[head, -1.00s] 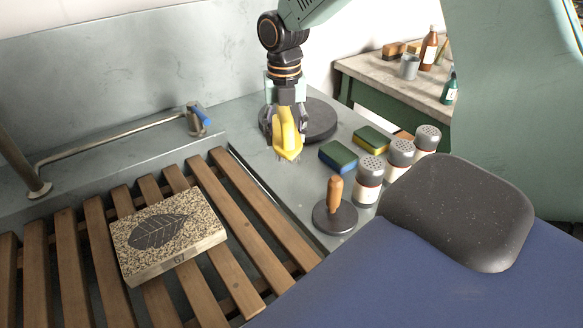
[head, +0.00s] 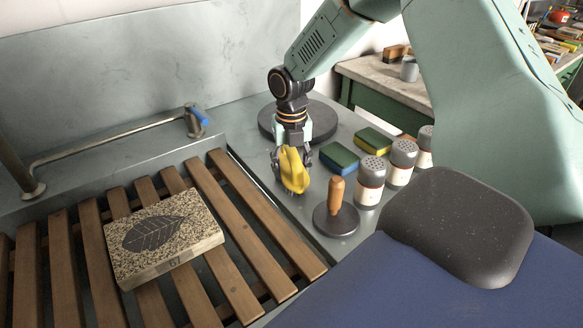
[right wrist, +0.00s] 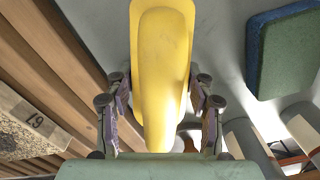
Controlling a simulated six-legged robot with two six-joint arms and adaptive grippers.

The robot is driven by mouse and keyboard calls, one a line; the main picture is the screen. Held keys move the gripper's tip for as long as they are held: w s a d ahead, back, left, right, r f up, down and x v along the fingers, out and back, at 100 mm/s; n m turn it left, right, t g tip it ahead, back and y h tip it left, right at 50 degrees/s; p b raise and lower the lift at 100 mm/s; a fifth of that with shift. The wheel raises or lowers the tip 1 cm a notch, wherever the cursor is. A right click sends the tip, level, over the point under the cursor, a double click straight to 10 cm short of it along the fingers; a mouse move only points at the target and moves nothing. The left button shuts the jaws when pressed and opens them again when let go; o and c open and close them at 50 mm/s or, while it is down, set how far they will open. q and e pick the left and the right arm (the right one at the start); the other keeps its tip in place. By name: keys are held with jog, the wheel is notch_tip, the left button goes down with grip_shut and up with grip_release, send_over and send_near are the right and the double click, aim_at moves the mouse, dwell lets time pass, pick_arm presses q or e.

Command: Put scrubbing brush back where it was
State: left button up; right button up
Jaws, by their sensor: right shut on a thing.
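The yellow scrubbing brush (head: 293,171) is in my right gripper (head: 291,160), above the grey ledge just right of the wooden slats. In the right wrist view the brush (right wrist: 162,70) points away from the palm, with the two gripper fingers (right wrist: 160,118) closed on either side of it. Its bristles are hardly visible in the head view. I cannot tell whether it touches the ledge. My left gripper is not in view.
Blue-green and yellow-green sponges (head: 339,158) lie right of the brush. A wooden-handled disc (head: 336,216) and several shakers (head: 371,178) stand nearby. A dark round disc (head: 322,120) lies behind. A leaf-printed stone (head: 163,238) rests on the slats (head: 237,285). The ledge (head: 250,187) has some clear room.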

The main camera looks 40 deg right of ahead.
jog(key=shift+w, duration=0.1)
jog(key=shift+f, duration=0.1)
jog(key=o, duration=1.1)
jog(key=shift+o, duration=0.2)
notch_tip(320, 180, up, 12)
jog(key=p, duration=0.2)
jog(key=shift+r+p, duration=0.2)
jog(key=shift+p, duration=0.15)
